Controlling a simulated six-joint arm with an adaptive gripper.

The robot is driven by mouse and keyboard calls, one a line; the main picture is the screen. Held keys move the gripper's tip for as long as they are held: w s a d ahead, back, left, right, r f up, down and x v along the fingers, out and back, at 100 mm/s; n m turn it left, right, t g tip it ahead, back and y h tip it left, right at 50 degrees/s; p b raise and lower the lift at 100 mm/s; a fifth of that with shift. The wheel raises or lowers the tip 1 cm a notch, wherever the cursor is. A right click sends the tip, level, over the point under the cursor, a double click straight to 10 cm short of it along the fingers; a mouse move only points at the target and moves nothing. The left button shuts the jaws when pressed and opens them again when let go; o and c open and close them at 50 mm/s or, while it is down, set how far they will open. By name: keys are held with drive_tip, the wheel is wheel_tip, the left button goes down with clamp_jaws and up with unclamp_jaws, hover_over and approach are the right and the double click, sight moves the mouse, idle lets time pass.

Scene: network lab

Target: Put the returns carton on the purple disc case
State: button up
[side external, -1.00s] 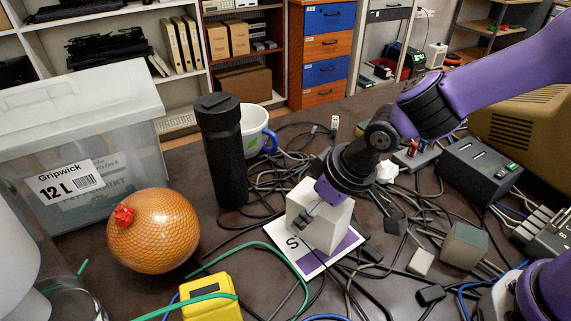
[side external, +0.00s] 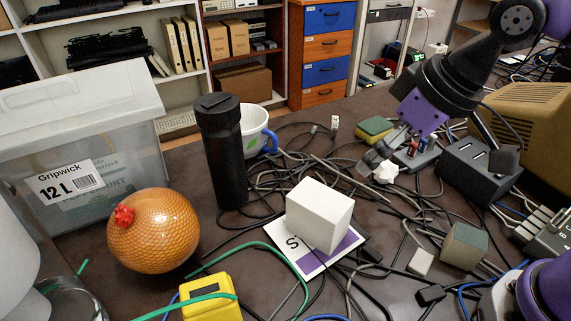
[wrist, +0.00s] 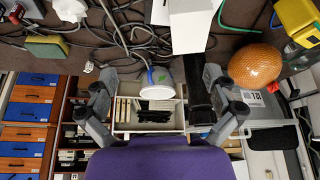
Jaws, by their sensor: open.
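The returns carton (side external: 318,212), a plain white box, rests upright on the purple disc case (side external: 310,263), a flat white and purple square marked with an S. The carton covers much of the case; a white strip and a purple strip show at the front. My gripper (side external: 377,160) is open and empty, up and to the right of the carton, well apart from it. In the wrist view the carton (wrist: 190,28) shows at the top, beyond the spread fingers, with part of the case (wrist: 160,12) beside it.
A black bottle (side external: 222,150), a white mug (side external: 255,128) and an orange netted ball (side external: 153,230) stand left of the carton. A yellow device (side external: 210,298) lies in front. Tangled cables (side external: 395,215) cover the table around the case. A grey-green block (side external: 465,247) sits at right.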

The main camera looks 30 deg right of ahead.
drive_tip(key=s+d+m, duration=0.1)
drive_tip(key=s+d, duration=0.1)
drive_tip(key=d, duration=0.3)
drive_tip(key=s+d+m+t+h, duration=0.1)
drive_tip(key=s+d+m, duration=0.1)
drive_tip(key=d, duration=0.3)
drive_tip(key=shift+s+d+r, duration=0.2)
drive_tip(key=shift+s+d, duration=0.2)
drive_tip(key=shift+s, duration=0.35)
